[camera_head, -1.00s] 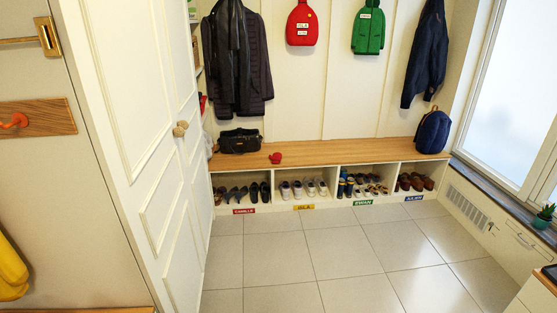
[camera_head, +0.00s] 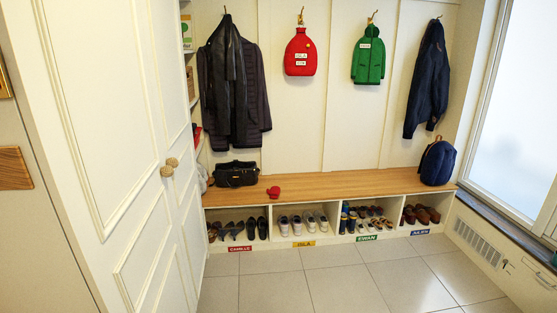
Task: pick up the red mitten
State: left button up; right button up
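The red mitten (camera_head: 273,192) lies on the wooden bench top (camera_head: 330,184), near its front edge and left of the middle. It is small in the head view. A black bag (camera_head: 236,174) stands to its left on the bench. Neither of my grippers shows in this view.
Cubbies with several shoes (camera_head: 301,221) and name labels are under the bench. A blue backpack (camera_head: 437,163) stands at the bench's right end. A white door (camera_head: 120,170) fills the left side. The tiled floor (camera_head: 330,288) ahead is clear.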

aim_at(274, 193)
jog(key=z, duration=0.1)
jog(key=i, duration=2.5)
jog(key=z, duration=0.25)
jog(key=i, duration=2)
jog(key=z, duration=0.05)
